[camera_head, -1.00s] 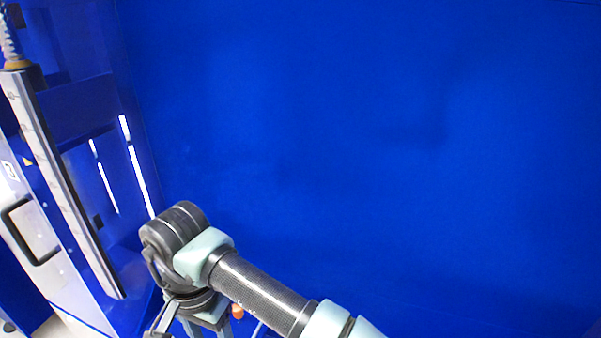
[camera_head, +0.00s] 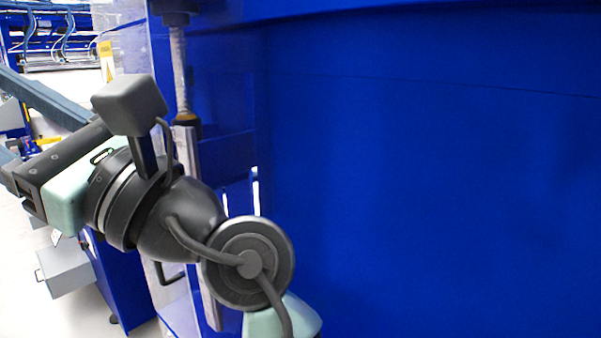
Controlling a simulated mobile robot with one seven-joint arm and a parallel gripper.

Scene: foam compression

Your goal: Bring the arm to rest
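My arm fills the left and lower middle of the head view, with its dark wrist joint in front of the blue machine. My gripper (camera_head: 18,125) is at the left edge and points left. The fingertips run out of the picture. The lower arm is cut off at the bottom edge.
A large blue panel (camera_head: 430,180) of the machine fills the right side. A metal upright (camera_head: 187,155) with a rod above stands just behind my wrist. A grey box (camera_head: 68,268) is at lower left above pale floor (camera_head: 60,318). Blue racks are in the far background.

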